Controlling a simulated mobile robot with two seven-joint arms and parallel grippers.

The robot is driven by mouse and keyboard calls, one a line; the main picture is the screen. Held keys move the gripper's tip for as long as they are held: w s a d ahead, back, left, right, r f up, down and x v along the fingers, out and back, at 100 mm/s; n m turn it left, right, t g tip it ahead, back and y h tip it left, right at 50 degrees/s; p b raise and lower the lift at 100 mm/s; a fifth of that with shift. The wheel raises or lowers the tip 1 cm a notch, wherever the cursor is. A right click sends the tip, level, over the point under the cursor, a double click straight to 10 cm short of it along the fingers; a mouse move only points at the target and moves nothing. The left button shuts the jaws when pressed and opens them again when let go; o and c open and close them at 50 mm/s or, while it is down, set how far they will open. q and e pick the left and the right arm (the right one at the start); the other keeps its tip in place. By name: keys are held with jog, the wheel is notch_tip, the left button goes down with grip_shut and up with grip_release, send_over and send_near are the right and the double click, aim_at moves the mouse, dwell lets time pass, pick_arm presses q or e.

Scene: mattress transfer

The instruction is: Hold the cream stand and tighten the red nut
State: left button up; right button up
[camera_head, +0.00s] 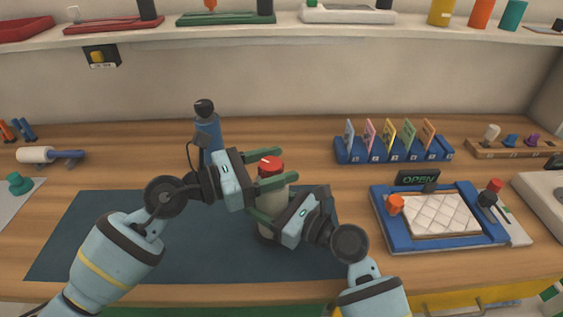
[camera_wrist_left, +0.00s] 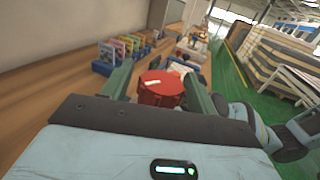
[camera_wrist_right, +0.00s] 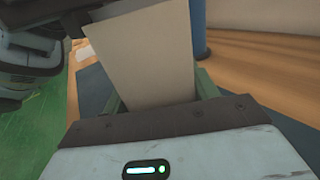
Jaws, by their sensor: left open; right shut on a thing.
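The cream stand (camera_head: 272,205) stands upright on the dark mat, with the red nut (camera_head: 270,165) on its top. My left gripper (camera_head: 275,168) is open, with its green fingers on either side of the nut. In the left wrist view the red nut (camera_wrist_left: 162,88) sits between the open fingers; I cannot tell whether they touch it. My right gripper (camera_head: 268,208) is shut on the cream stand below the nut. In the right wrist view the stand (camera_wrist_right: 145,55) fills the space between the fingers, which it partly hides.
The dark mat (camera_head: 90,235) covers the front middle of the table. A blue post-like tool (camera_head: 207,130) stands behind my left gripper. A blue rack with coloured cards (camera_head: 392,150) and a blue tray with a quilted white pad (camera_head: 385,232) lie to the right.

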pick_arm(q)
jog(key=shift+w+d, duration=0.25)
jog(key=shift+d, duration=0.45)
pick_arm(e)
jog(key=shift+r, duration=0.2)
pick_arm(q)
jog(key=shift+c, duration=0.5)
jog(key=c, duration=0.9)
jog(key=shift+s+m+g+h, duration=0.1)
jog(key=shift+m+g+h, duration=0.2)
jog(key=shift+m+g, duration=0.65)
jog(key=o, duration=1)
